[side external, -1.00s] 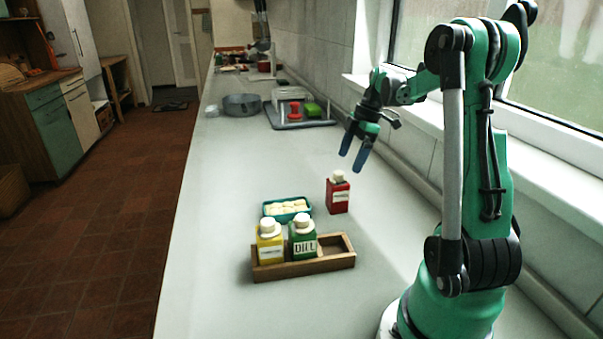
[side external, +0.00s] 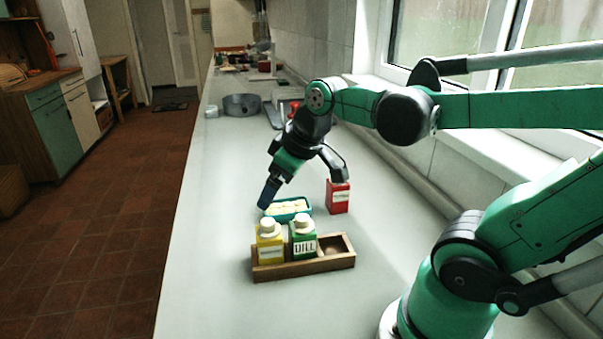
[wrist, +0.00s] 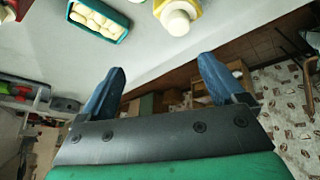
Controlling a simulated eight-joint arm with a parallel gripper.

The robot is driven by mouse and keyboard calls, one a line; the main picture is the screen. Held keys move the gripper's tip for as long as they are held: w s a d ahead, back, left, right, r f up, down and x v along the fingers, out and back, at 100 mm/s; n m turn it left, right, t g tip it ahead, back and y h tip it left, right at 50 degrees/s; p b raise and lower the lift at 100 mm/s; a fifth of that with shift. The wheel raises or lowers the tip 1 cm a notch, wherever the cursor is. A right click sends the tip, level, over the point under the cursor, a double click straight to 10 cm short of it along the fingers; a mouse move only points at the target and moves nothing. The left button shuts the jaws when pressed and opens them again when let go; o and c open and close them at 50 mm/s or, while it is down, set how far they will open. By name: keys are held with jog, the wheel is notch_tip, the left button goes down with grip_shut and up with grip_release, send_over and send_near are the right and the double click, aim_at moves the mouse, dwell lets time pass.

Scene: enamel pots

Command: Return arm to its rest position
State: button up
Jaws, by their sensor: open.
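My gripper (side external: 268,194) hangs from the bent arm above the counter, left of the red bottle (side external: 338,197), pointing down and left. Its blue fingers overlap in the side view. In the wrist view the two fingers of my gripper (wrist: 163,80) are spread apart with nothing between them. The yellow bottle (side external: 269,247) and the green bottle (side external: 303,243) labelled DILL stand upright in the wooden rack (side external: 305,269). The rack's right part holds no bottle. The red bottle stands upright on the counter behind the rack.
A teal tray (side external: 300,214) of pale round pieces sits behind the rack, close to the gripper in the picture. A grey round pot (side external: 242,105) stands farther back. The window and sill (side external: 440,110) line the right side. The counter's left part is clear.

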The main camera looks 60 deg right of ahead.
jog(key=shift+m+t, duration=0.8)
jog(key=a, duration=0.1)
jog(key=s+a+f, duration=0.1)
jog(key=a, duration=0.2)
jog(key=shift+s+a+f, duration=0.15)
jog(key=shift+a+f, duration=0.05)
jog(key=shift+f, duration=0.15)
jog(key=shift+o, duration=0.8)
jog(key=n+g+h, duration=0.5)
jog(key=n+g, duration=0.4)
jog(key=g, duration=0.3)
send_near(336, 191)
jog(key=d+f, duration=0.2)
jog(key=shift+d+f+y, duration=0.3)
jog(key=shift+d, duration=0.35)
jog(key=shift+x, duration=4.1)
